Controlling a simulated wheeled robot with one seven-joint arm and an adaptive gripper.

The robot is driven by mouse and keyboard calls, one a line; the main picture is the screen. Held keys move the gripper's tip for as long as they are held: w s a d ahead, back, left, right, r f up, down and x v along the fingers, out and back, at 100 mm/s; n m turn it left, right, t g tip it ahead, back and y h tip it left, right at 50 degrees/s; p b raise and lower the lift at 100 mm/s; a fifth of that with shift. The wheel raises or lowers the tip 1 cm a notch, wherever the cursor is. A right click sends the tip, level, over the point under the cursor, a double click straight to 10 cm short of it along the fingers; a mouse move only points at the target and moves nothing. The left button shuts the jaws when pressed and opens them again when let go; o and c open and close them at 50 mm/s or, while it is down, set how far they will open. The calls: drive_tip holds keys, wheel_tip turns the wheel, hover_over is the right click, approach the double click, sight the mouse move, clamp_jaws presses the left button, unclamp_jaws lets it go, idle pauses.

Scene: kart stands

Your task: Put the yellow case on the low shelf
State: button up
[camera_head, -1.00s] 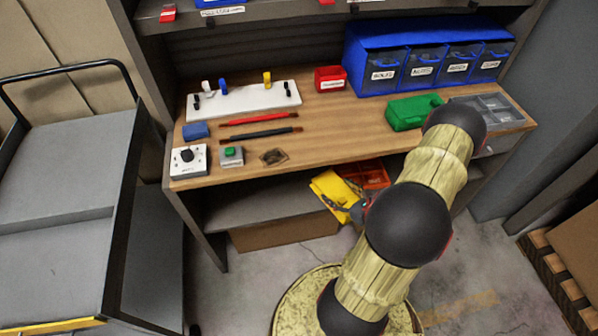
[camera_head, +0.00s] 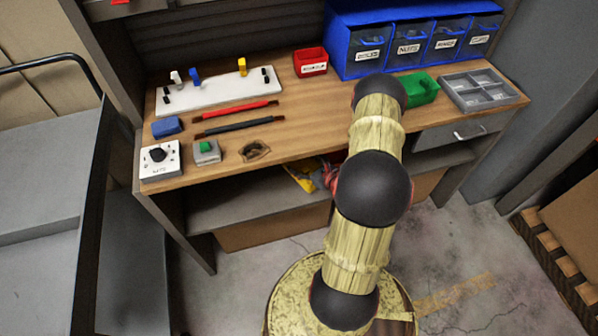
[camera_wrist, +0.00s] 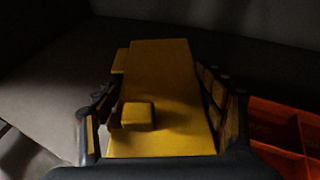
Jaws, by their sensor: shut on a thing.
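The yellow case (camera_wrist: 165,85) is between the two fingers of my gripper (camera_wrist: 165,112) in the wrist view, and the gripper is shut on it. In the head view only a small part of the yellow case (camera_head: 300,177) shows, under the tabletop and left of my arm. The low shelf (camera_head: 245,203) is a grey board beneath the wooden workbench. In the wrist view the shelf surface (camera_wrist: 50,85) spreads dark around and beyond the case. I cannot tell whether the case touches the shelf. My arm hides most of my gripper in the head view.
An orange divided tray (camera_wrist: 275,125) lies close to the right of the case. The wooden bench top (camera_head: 310,125) overhangs the shelf. The shelf's left part is clear. A green case (camera_head: 419,88) and a grey compartment tray (camera_head: 480,90) stand on the bench.

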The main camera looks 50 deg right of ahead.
drive_tip(key=shift+w+d+f, duration=0.1)
drive_tip(key=shift+w+f, duration=0.5)
drive_tip(key=shift+f, duration=0.15)
drive_tip(key=shift+w+f+b, duration=0.15)
drive_tip(key=shift+f+b, duration=0.35)
drive_tip(key=shift+f, duration=0.35)
drive_tip(key=shift+w+f+b, duration=0.1)
drive_tip(key=shift+f+b, duration=0.4)
drive_tip(key=shift+f, duration=0.35)
drive_tip(key=shift+f, duration=0.15)
drive_tip(key=o, duration=1.3)
drive_tip(key=shift+o, duration=0.6)
